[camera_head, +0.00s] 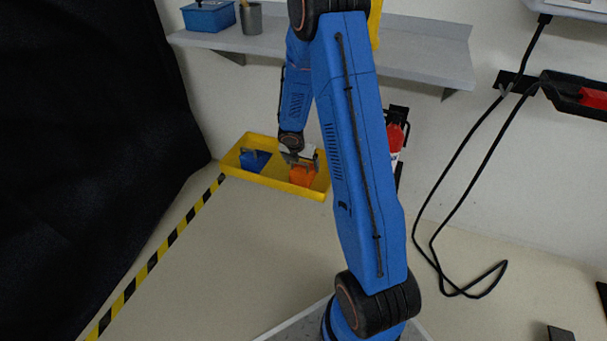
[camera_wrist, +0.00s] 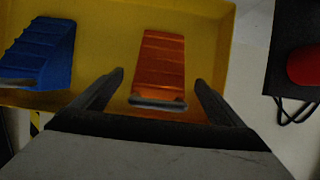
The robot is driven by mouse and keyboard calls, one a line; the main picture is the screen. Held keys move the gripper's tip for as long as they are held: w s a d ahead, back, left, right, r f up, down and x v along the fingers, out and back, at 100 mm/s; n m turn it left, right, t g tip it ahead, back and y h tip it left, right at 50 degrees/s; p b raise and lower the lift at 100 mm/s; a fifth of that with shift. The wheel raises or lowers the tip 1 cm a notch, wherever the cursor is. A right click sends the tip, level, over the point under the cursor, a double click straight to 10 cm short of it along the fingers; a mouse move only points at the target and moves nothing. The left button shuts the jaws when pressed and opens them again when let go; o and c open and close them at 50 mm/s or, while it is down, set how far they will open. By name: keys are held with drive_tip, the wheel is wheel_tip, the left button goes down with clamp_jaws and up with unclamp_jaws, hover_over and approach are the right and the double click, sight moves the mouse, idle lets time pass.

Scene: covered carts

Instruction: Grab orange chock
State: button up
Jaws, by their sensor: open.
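The orange chock (camera_head: 302,176) sits in the yellow tray (camera_head: 313,194) on the floor by the wall, toward the tray's right part. In the wrist view the orange chock (camera_wrist: 160,62) is a ribbed block with a grey strip at its near end. My gripper (camera_head: 298,157) is over the tray at the orange chock. In the wrist view my gripper (camera_wrist: 158,80) is open, with one finger to each side of the chock's near end. Whether the fingers are low enough to touch the chock cannot be told.
A blue chock (camera_head: 255,160) lies in the same tray to the left; it also shows in the wrist view (camera_wrist: 40,55). A grey shelf (camera_head: 420,52) juts out above the tray. A red extinguisher (camera_head: 395,136) stands right of the tray. A black curtain (camera_head: 90,120) hangs at left.

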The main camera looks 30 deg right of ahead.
sight(303, 168)
drive_tip(key=shift+x, duration=2.55)
drive_tip(key=c, duration=2)
